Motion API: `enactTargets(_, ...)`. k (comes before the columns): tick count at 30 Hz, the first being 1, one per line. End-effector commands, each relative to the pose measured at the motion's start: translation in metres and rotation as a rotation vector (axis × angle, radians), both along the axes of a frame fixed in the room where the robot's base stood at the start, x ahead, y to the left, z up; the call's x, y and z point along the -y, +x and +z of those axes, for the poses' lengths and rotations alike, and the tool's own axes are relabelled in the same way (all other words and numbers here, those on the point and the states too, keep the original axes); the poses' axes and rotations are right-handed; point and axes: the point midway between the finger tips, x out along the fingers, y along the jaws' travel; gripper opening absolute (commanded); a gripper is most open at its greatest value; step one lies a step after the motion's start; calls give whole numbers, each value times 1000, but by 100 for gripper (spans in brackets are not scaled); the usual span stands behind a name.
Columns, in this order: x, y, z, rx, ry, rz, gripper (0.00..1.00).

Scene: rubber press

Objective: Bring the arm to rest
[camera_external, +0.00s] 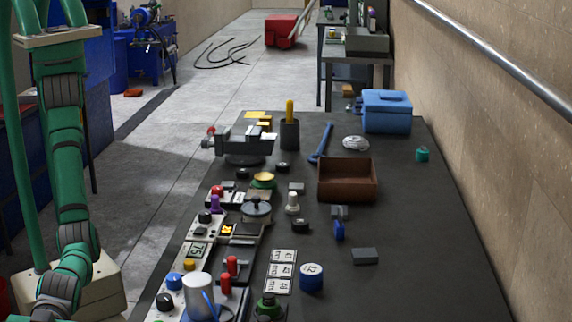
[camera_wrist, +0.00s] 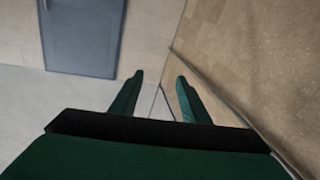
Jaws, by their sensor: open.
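My gripper (camera_wrist: 160,82) shows in the wrist view with its two dark green fingers apart and nothing between them. Past the fingers are a pale floor, a tan wall and a blue-grey door (camera_wrist: 84,35); no table shows there. In the external view my green arm (camera_external: 62,160) stands at the left, beside the long dark table. It hangs over the floor side, clear of the things on the table. My gripper cannot be made out in the external view.
The dark table (camera_external: 430,245) bears a control panel with buttons, a vise (camera_external: 245,145), a brown open box (camera_external: 347,180), a blue case (camera_external: 386,112) and a blue-sided round piece (camera_external: 311,278). Its right side is mostly bare. A wall with a rail (camera_external: 500,60) bounds the right.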

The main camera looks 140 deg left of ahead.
Motion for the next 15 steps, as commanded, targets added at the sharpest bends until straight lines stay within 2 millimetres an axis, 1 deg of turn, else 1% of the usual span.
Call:
enactTargets(1,24,-19,-22,-17,2,-31,42)
enactTargets(2,35,-30,-34,-26,1,-46,42)
enactTargets(3,50,-45,-50,-36,0,-67,42)
enactTargets(5,68,-69,-75,-55,-2,-95,42)
enactTargets(6,77,-86,-94,-68,-4,-110,42)
enactTargets(7,78,-99,-109,-77,-6,-115,42)
enactTargets(8,75,-108,-122,-85,-8,-114,42)
enactTargets(9,66,-118,-137,-92,-10,-105,42)
enactTargets(11,48,-130,-157,-98,-12,-87,42)
enactTargets(12,34,-139,-171,-103,-13,-71,42)
enactTargets(14,14,-153,-189,-109,-13,-49,42)
enactTargets(15,0,-163,-201,-113,-12,-34,42)
